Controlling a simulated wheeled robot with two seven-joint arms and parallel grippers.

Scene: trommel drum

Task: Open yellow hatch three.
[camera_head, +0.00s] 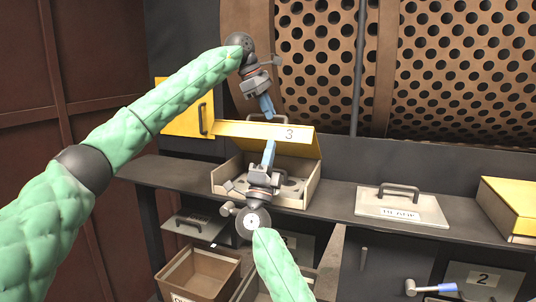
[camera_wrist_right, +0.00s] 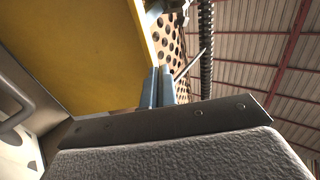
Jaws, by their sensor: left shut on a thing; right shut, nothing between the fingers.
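Yellow hatch three (camera_head: 245,131) is a lid marked "3" on a cream box (camera_head: 302,190) on the shelf. It is tilted up, and the front of the box shows an open inside with round holes. My left gripper (camera_head: 267,112) is shut on the lid's dark handle (camera_head: 253,119) at its upper edge. My right gripper (camera_head: 269,148) is shut and empty, pointing up in front of the lid. In the right wrist view, the lid's yellow face (camera_wrist_right: 85,50) fills the upper left, close beside the right fingers (camera_wrist_right: 158,88); contact is unclear.
A perforated drum (camera_head: 450,65) stands behind the shelf (camera_head: 340,203). A yellow panel with a handle (camera_head: 188,108) is at left. A flat handled lid (camera_head: 400,205) and another yellow box (camera_head: 512,205) lie at right.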

